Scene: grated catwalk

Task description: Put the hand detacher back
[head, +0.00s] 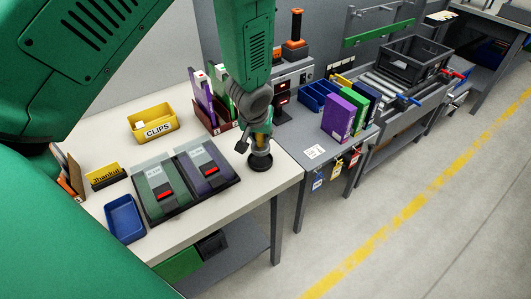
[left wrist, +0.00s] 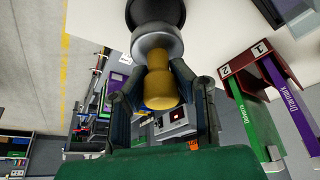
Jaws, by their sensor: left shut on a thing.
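My left gripper (head: 259,138) is shut on a tool with a yellow handle, a grey collar and a dark round base, which I take to be the hand detacher (head: 260,161). The tool is upright, base down, at the right end of the white table (head: 262,193). I cannot tell whether its base touches the tabletop. In the left wrist view, the fingers (left wrist: 163,100) close around the yellow handle of the hand detacher (left wrist: 160,83), with the collar and dark base beyond. My right gripper is not in view.
A blue bin (head: 125,219), a yellow CLIPS bin (head: 153,123) and upright folders (head: 203,98) share the table. A grey bench (head: 293,137) with colored boxes (head: 345,116) stands at right.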

